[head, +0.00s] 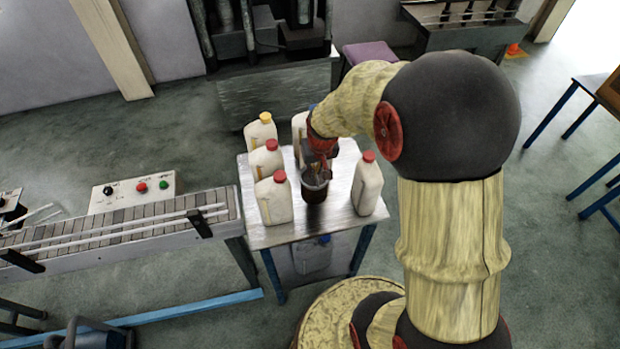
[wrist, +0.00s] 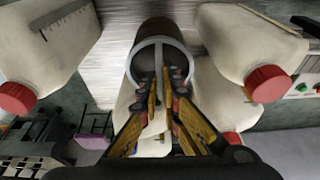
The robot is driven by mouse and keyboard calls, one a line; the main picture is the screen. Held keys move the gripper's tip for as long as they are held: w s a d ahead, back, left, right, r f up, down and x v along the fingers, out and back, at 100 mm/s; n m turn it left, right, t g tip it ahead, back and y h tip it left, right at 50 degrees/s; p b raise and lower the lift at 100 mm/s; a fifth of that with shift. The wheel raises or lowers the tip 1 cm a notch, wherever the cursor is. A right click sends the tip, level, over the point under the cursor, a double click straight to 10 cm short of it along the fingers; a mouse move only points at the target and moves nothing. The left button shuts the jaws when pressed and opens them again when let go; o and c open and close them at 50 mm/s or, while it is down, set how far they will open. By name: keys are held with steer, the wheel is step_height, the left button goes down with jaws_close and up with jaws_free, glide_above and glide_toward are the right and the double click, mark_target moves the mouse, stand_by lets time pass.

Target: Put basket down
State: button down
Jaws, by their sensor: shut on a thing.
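The basket (head: 315,190) is a small dark, round container with a grey rim. It is over the middle of the small metal table (head: 345,218), among the bottles; I cannot tell whether its base touches the tabletop. My gripper (head: 321,160) is above it. In the wrist view, my gripper (wrist: 162,88) is shut on the basket's light upright handle, with the basket (wrist: 160,32) just beyond the fingertips. The basket's inside is mostly hidden.
White bottles with red caps stand close on the left (head: 275,200) and right (head: 368,190); a yellow-capped one (head: 261,133) is at the back left. Another bottle is partly hidden behind my gripper. A conveyor (head: 130,232) adjoins the table's left. The table's front is clear.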

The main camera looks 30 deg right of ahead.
mark_target(315, 182)
steer(key=shift+f, duration=3.15)
steer(key=shift+f, duration=0.15)
steer(key=c, duration=2)
jaws_free()
